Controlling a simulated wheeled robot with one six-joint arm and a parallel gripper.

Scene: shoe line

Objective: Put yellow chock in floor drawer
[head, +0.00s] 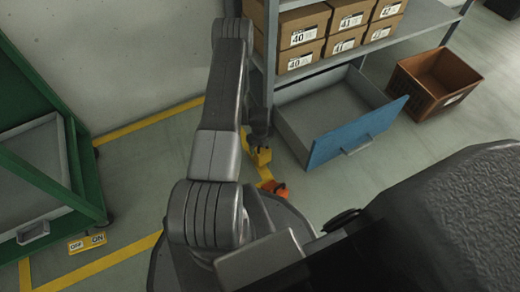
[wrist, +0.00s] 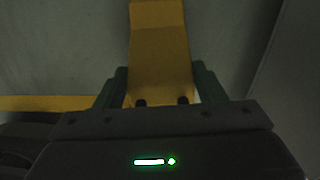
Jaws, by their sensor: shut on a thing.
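The yellow chock (head: 262,156) hangs at the end of my arm in the head view, just left of the floor drawer. My gripper (wrist: 158,92) is shut on it, with a dark finger on each side of the chock (wrist: 160,50) in the wrist view. The floor drawer (head: 358,133) is pulled open below the shelf. It has a blue front and grey walls, and its visible inside looks empty. The chock shows outside the drawer's left wall; its exact height above the floor is hard to tell.
An orange object (head: 273,188) lies on the floor near the chock. Labelled shoe boxes (head: 303,36) fill the shelf above the drawer. A brown crate (head: 432,85) stands to the right.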

